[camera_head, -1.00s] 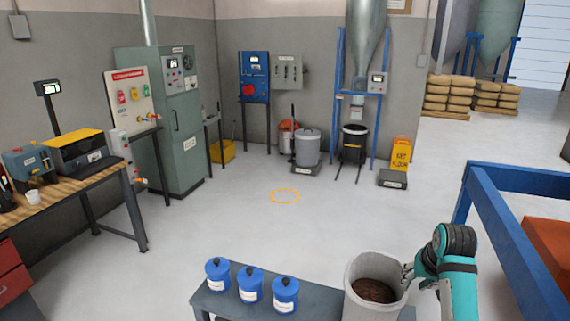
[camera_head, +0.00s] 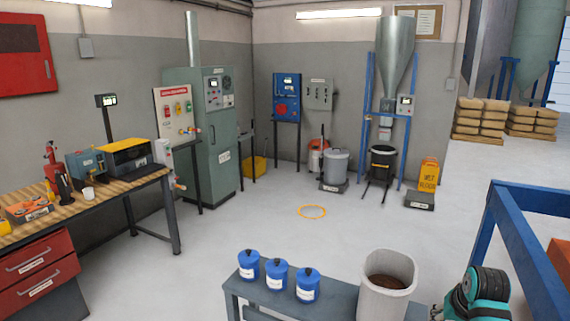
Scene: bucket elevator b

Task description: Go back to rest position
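My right arm (camera_head: 482,297) shows at the bottom right in the head view, teal with black joint covers. Only a small piece of my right gripper (camera_head: 437,312) shows at the bottom edge, to the right of the bucket and apart from it. Its fingers are too cut off to tell open from shut. My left gripper is not in view.
Several blue lidded canisters (camera_head: 276,277) stand on the bench. A blue railing (camera_head: 520,235) is at the right. A wooden workbench (camera_head: 110,193) is at the left. Open floor with an orange ring (camera_head: 312,211) lies beyond the bench, before machines and a hopper (camera_head: 396,60).

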